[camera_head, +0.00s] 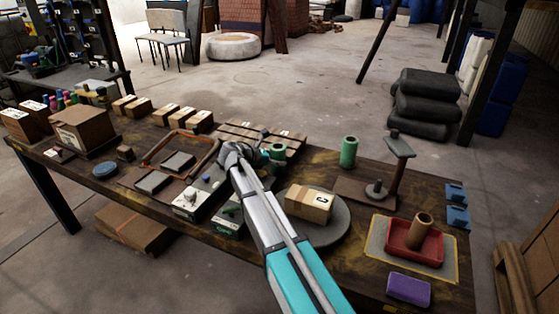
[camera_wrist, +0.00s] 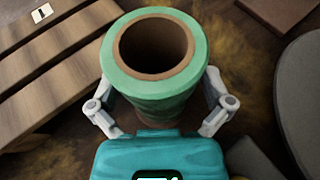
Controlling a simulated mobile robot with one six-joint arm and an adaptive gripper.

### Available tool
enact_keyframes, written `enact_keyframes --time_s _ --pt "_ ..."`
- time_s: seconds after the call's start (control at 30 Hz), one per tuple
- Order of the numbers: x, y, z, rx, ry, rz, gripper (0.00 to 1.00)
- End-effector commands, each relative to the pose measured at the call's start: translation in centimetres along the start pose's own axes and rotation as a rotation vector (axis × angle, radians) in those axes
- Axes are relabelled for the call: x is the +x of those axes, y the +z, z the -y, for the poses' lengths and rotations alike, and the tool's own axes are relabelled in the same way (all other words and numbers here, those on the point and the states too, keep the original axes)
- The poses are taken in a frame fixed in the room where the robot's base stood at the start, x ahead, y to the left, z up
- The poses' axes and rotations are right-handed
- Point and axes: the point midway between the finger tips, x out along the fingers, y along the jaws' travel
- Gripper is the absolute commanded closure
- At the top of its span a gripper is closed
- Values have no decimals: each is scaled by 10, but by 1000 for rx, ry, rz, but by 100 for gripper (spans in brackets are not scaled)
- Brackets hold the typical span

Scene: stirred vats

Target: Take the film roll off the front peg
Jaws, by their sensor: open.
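A green film roll (camera_wrist: 150,102) with a brown core stands upright between the two fingers of my gripper (camera_wrist: 159,85) in the wrist view. The fingers are spread, one on each side of it; I cannot tell whether they touch it. The core looks dark inside and no peg shows in it. In the head view this roll (camera_head: 277,153) is partly hidden behind my gripper (camera_head: 262,148). A second green roll (camera_head: 348,152) stands upright farther right, apart from my gripper.
A slatted wooden rack (camera_head: 262,134) lies just behind my gripper. A round grey disc (camera_head: 335,236) with a cardboard box (camera_head: 309,204) is to the right. A post stand (camera_head: 393,165) and a red tray (camera_head: 400,252) with a brown tube (camera_head: 421,228) are farther right.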

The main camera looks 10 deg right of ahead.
Motion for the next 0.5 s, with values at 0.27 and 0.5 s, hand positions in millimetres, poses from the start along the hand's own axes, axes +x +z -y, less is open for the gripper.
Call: enact_keyframes --time_s 0.27,0.5 --pt "0 0 0 0 -1 0 22" --pt "1 0 0 1 -1 0 67"
